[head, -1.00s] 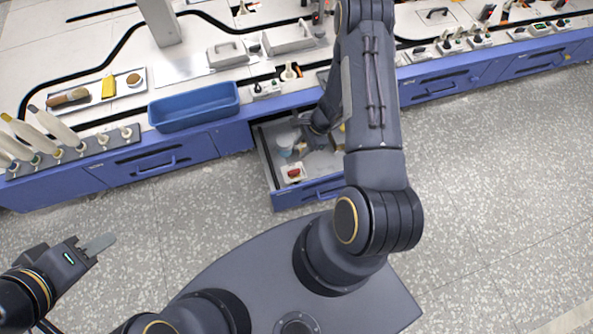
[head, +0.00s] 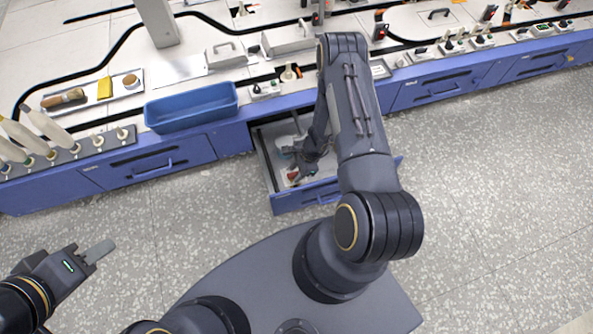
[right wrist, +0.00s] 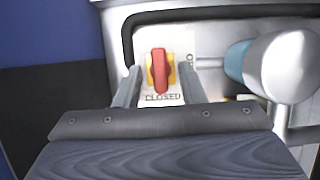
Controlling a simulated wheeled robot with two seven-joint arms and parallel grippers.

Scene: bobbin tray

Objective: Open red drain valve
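The red drain valve (right wrist: 160,71) is a red handle on a yellow plate, standing upright in the right wrist view. The word CLOSED is on the white label below it. In the head view the red valve (head: 293,175) shows at the front left of the open drawer (head: 305,198). My right gripper (right wrist: 160,80) is open, with one finger on each side of the handle and gaps on both sides. In the head view it reaches down into the drawer. My left gripper (head: 100,250) is off to the left over the floor, away from the valve; its finger gap does not show clearly.
A white rounded part with a blue-grey collar (right wrist: 238,62) sits right of the valve. A blue bin (head: 192,107) stands on the counter above the drawer's left. A row of cones (head: 40,125) stands at far left. The floor on the right is clear.

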